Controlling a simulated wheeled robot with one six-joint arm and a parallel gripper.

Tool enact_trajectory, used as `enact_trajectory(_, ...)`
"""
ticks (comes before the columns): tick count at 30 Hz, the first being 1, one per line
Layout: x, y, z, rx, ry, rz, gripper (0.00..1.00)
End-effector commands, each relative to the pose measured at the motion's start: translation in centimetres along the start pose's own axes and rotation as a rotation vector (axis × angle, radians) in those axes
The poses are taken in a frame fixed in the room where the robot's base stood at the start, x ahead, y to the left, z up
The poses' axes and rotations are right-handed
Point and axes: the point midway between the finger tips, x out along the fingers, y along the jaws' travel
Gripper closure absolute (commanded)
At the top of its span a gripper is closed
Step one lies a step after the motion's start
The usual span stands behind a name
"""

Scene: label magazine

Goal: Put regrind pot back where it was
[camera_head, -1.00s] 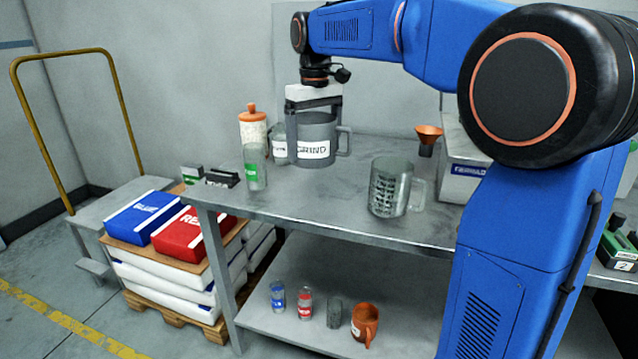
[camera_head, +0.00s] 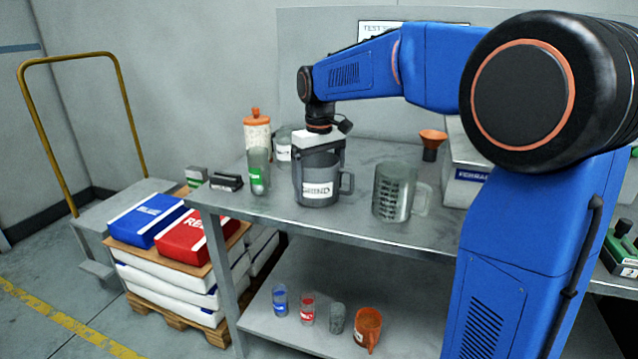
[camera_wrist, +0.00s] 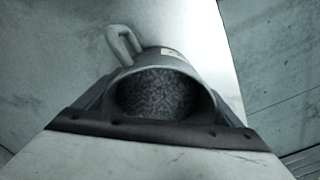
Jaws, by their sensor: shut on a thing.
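The regrind pot (camera_head: 318,190) is a grey pot with a handle on its right and a white label whose visible letters end in "RIND". It is upright over the front part of the steel bench top (camera_head: 262,205). My gripper (camera_head: 319,152) is shut on it from above, a finger at each side of the rim. I cannot tell whether its base touches the bench. In the wrist view the pot (camera_wrist: 155,92) sits between the fingers, filled with dark granules, its handle at upper left.
A clear measuring jug (camera_head: 398,192) stands close right of the pot. A green-labelled beaker (camera_head: 258,172) stands left, a clear jar (camera_head: 284,146) and an orange-lidded canister (camera_head: 257,136) behind. An orange funnel (camera_head: 432,140) and a grey box (camera_head: 466,165) are at back right. Small cups stand on the lower shelf.

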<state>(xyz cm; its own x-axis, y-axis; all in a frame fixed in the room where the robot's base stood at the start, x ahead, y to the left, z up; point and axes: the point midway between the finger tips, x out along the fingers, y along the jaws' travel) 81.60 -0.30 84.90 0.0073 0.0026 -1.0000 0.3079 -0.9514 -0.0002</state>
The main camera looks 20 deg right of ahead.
Motion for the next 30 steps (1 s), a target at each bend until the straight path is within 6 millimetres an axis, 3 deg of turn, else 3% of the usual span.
enact_trajectory(7,0.2,0.0,0.0,0.000,0.001,0.000,0.51)
enact_trajectory(8,0.2,0.0,0.0,0.000,0.000,0.000,0.04)
enact_trajectory(9,0.2,0.0,0.0,0.000,0.000,0.000,0.00)
enact_trajectory(20,-0.7,0.0,-0.1,0.000,0.003,0.001,0.00)
enact_trajectory(30,-6.7,0.0,-0.1,0.000,0.003,0.001,0.00)
